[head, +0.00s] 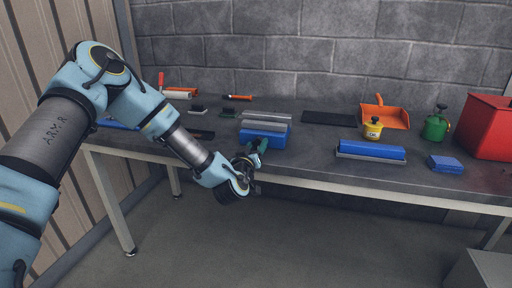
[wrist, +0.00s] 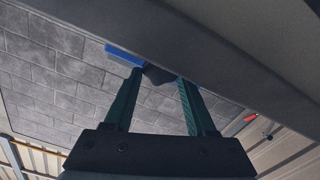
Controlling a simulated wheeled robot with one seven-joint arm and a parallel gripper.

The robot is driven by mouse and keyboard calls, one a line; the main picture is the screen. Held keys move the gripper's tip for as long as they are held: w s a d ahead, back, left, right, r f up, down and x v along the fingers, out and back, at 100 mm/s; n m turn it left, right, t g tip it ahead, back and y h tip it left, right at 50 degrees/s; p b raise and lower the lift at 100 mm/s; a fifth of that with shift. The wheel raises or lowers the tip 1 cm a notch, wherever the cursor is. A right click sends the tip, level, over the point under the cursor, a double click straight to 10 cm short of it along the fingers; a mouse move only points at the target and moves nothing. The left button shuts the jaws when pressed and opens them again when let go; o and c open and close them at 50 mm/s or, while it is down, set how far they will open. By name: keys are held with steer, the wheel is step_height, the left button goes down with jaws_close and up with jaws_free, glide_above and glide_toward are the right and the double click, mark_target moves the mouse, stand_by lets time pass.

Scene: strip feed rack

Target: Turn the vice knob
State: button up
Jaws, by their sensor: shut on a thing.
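The blue vice (head: 264,137) with grey jaw plates sits at the front edge of the dark bench. My gripper (head: 256,152) reaches in from the front, at the vice's near side. In the wrist view its two green fingers (wrist: 160,77) stand either side of a dark knob (wrist: 158,74) and are shut on it. A blue part of the vice (wrist: 125,55) shows behind the knob. In the head view the knob is hidden by my gripper, and its turn angle cannot be told.
The bench edge (wrist: 240,62) crosses the wrist view close to my fingers. Right of the vice are a blue roller-like block (head: 370,150), a yellow pot (head: 373,130), an orange dustpan (head: 385,114), a green can (head: 436,127) and a red bin (head: 488,125).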

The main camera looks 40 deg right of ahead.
steer(key=o, duration=1.4)
steer(key=shift+c, duration=0.2)
steer(key=b+v, duration=0.2)
steer(key=v, duration=0.8)
steer(key=shift+s+a+b, duration=0.15)
steer(key=shift+a+b, duration=0.2)
